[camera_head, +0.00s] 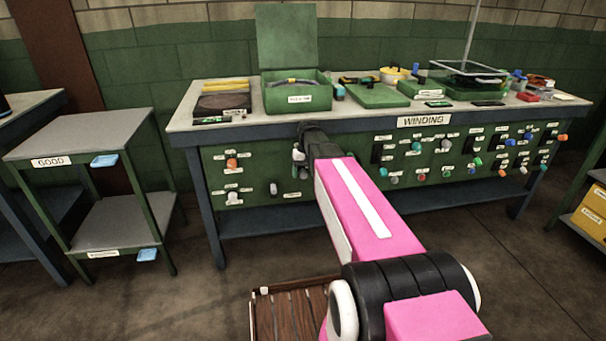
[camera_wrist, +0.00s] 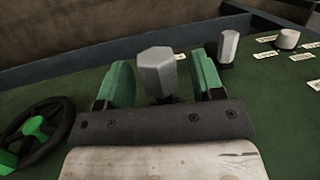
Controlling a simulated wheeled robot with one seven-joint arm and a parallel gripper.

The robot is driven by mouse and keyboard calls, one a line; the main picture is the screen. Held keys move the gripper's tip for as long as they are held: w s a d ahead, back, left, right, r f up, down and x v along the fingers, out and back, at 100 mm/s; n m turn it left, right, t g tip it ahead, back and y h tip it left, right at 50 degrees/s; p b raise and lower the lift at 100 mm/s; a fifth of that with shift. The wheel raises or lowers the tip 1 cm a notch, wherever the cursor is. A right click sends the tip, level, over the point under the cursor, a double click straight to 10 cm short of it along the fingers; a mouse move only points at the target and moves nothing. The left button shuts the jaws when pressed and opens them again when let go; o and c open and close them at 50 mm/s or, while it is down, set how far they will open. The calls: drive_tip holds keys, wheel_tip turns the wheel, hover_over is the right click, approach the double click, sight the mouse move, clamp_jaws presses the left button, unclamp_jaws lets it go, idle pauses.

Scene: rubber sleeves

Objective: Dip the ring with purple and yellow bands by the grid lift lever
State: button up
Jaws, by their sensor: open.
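My gripper (camera_wrist: 166,80) is open, with green fingers on either side of a grey faceted lever knob (camera_wrist: 155,72) on the green panel; I cannot tell whether they touch it. In the head view my gripper (camera_head: 300,158) is at the bench's front panel, left of the WINDING label, and hides the knob there. No label naming the grid lift lever is readable. A clear-walled tank (camera_head: 468,72) stands on the bench at the right, with dark contents. I cannot make out a ring with purple and yellow bands in either view.
Another grey knob (camera_wrist: 228,46), a pale round knob (camera_wrist: 288,39) and a black handwheel with green parts (camera_wrist: 40,132) are close to my gripper. An open green box (camera_head: 297,98) stands on the bench (camera_head: 185,120). A shelf stand marked GOOD (camera_head: 85,135) is at left.

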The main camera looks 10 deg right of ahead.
drive_tip(key=v, duration=0.4)
drive_tip(key=shift+s+a+r, duration=0.15)
drive_tip(key=shift+s+a, duration=0.15)
drive_tip(key=s+a+r, duration=0.6)
drive_tip(key=a, duration=0.4)
drive_tip(key=shift+r, duration=0.35)
